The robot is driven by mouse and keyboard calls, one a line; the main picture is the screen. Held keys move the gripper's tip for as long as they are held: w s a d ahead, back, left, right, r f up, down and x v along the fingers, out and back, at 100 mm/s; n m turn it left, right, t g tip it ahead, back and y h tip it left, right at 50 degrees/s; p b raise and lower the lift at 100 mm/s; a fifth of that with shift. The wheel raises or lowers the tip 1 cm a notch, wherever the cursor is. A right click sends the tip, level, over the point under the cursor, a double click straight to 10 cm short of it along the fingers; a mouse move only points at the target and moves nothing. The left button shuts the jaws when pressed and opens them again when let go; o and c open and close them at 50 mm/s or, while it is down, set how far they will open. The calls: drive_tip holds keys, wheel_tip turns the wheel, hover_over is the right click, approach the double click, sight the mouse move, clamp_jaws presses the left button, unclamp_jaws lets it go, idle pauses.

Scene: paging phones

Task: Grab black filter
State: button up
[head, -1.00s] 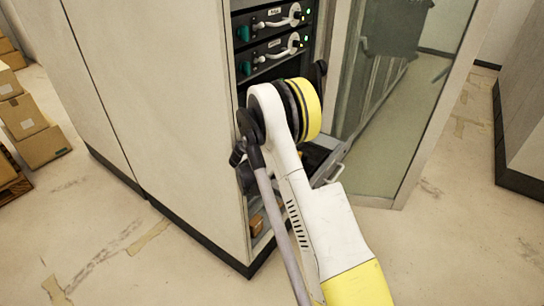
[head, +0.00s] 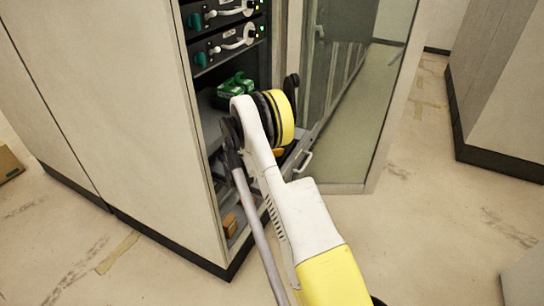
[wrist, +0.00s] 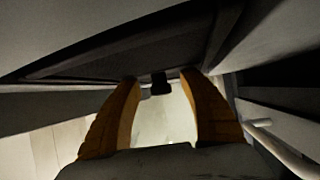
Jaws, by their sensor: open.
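My gripper (wrist: 159,78) is open in the wrist view, with its two orange fingers apart. A small black piece (wrist: 160,84) shows between the fingertips, below the edge of a dark framed panel (wrist: 130,55). I cannot tell whether either of these is the black filter. Nothing is visibly gripped. In the head view my arm reaches into the open cabinet, and its wrist hides most of the gripper.
The cabinet (head: 120,120) stands open, with its glazed door (head: 350,110) swung out to the right. Rack units with white handles (head: 225,45) and green items (head: 235,88) sit inside. A drawer handle (head: 304,162) juts out beside my wrist.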

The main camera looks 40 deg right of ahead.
drive_tip(key=shift+r, duration=0.1)
drive_tip(key=shift+c, duration=0.6)
clamp_jaws()
